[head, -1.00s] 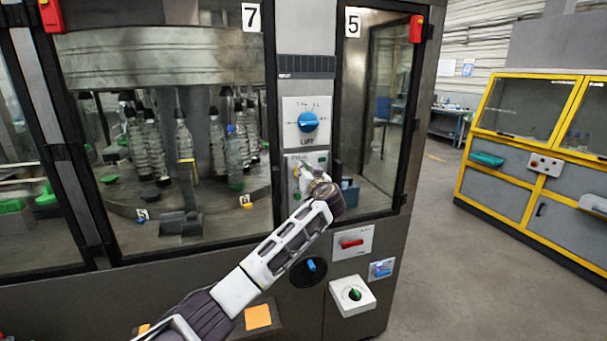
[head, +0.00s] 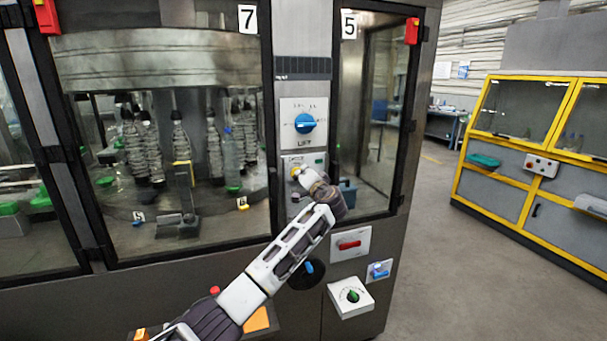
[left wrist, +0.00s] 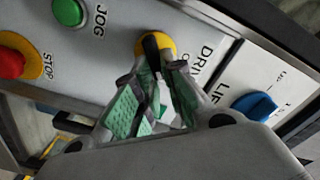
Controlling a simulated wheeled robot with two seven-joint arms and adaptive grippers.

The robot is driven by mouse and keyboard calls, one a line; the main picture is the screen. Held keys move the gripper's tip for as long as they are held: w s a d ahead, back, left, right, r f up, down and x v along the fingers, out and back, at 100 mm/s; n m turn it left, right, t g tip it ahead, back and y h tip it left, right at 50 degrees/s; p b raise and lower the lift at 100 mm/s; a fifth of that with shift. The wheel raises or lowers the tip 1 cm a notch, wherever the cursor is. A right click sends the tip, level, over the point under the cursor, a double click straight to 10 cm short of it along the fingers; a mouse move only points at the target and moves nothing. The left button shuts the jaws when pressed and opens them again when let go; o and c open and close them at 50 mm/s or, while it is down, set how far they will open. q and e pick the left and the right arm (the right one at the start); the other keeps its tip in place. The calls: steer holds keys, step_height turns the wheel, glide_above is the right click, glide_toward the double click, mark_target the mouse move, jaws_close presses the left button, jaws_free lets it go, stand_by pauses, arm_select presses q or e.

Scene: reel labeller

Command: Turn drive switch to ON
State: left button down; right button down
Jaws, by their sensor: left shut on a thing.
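In the head view my left gripper (head: 297,174) is at the drive panel (head: 321,160), below the LIFT panel. My right gripper is not in view.
The blue LIFT knob (head: 305,123) is just above; it also shows in the left wrist view (left wrist: 255,105). A green JOG button (left wrist: 70,12) and red STOP button (left wrist: 12,63) share the drive panel. A red-handled switch (head: 349,244) and green-knob box (head: 352,295) sit lower.

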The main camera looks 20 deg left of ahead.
arm_select(q)
steer(key=shift+w+d+f+m+p, duration=0.15)
steer(key=shift+m+p, duration=0.35)
steer(key=shift+m, duration=0.8)
steer(key=shift+s+f+m+p, duration=0.1)
steer(key=shift+f+m+p, duration=0.3)
steer(key=shift+m, duration=0.9)
steer(key=shift+w+d+f+m+p, duration=0.1)
steer(key=shift+m+p, duration=0.55)
steer(key=shift+m, duration=0.65)
steer(key=c, duration=1.5)
jaws_free()
steer(key=v, duration=1.2)
